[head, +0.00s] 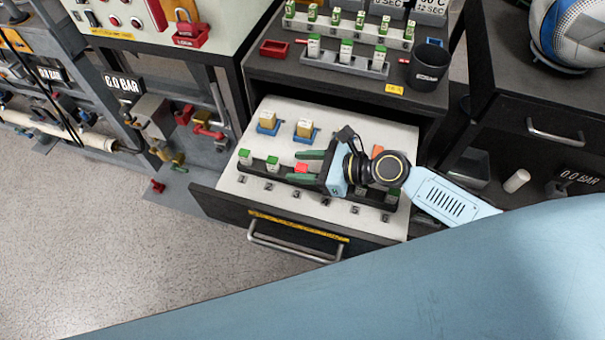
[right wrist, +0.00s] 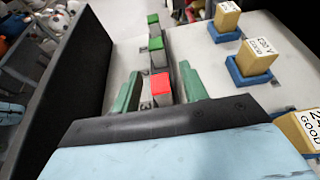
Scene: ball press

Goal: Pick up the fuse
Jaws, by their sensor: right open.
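A fuse with a red top (head: 301,168) stands upright in slot 3 of a dark rack inside the open drawer. In the right wrist view the same red-topped fuse (right wrist: 160,87) shows between my two green fingers. My right gripper (head: 294,167) is open over the rack, one finger on each side of the red fuse. I cannot tell whether the fingers touch it. Green-topped fuses (head: 245,157) stand in slots 1 and 2. The right end of the rack is partly hidden by my arm. My left gripper is not in view.
Yellowish blocks on blue bases (head: 268,123) stand in the drawer behind the rack. The drawer front (head: 300,238) has a metal handle. A bench with more green fuses (head: 346,52) and a dark cup (head: 428,67) is above.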

